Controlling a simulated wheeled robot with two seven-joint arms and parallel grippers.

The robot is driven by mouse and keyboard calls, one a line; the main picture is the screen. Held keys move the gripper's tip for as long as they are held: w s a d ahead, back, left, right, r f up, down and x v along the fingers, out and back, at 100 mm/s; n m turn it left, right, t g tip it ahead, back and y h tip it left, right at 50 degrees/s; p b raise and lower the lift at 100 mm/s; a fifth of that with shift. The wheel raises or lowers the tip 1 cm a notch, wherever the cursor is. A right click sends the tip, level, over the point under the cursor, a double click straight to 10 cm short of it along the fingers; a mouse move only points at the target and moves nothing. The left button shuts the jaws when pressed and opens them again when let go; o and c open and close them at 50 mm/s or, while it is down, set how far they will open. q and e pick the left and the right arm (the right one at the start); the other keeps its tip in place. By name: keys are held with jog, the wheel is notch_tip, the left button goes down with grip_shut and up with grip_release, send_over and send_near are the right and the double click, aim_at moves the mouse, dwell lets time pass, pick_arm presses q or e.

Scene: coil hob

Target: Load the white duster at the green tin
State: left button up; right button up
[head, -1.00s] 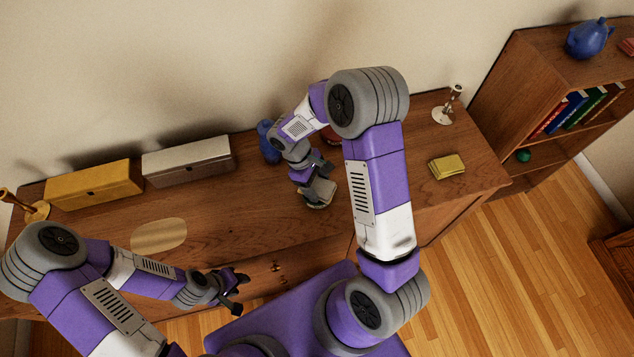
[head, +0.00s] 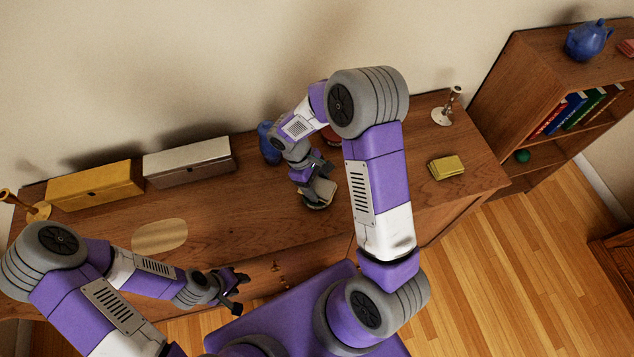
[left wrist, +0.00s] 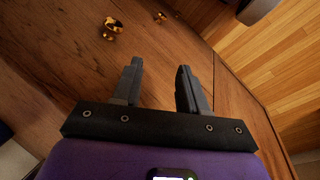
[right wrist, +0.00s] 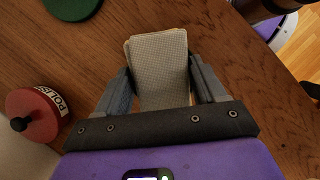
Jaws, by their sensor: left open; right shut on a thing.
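The white duster (right wrist: 160,65), a folded off-white cloth, is between the fingers of my right gripper (right wrist: 163,88), which is shut on it. In the head view my right gripper (head: 318,192) is low over the middle of the cabinet top, partly hiding the cloth. A flat round green thing (right wrist: 72,8), perhaps the green tin, is cut off at the top left of the right wrist view, apart from the duster. I cannot make it out surely in the head view. My left gripper (left wrist: 157,85) is open and empty near the cabinet's front edge; it also shows in the head view (head: 235,290).
A red tin of polish (right wrist: 38,112) stands left of my right gripper in its wrist view. A blue vase (head: 268,143), white box (head: 188,162) and yellow box (head: 95,186) line the back. A yellow cloth (head: 446,168) and candlestick (head: 446,110) are at right.

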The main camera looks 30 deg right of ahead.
aim_at(317, 184)
jog(key=shift+r+p, duration=2.25)
jog(key=shift+r, duration=0.95)
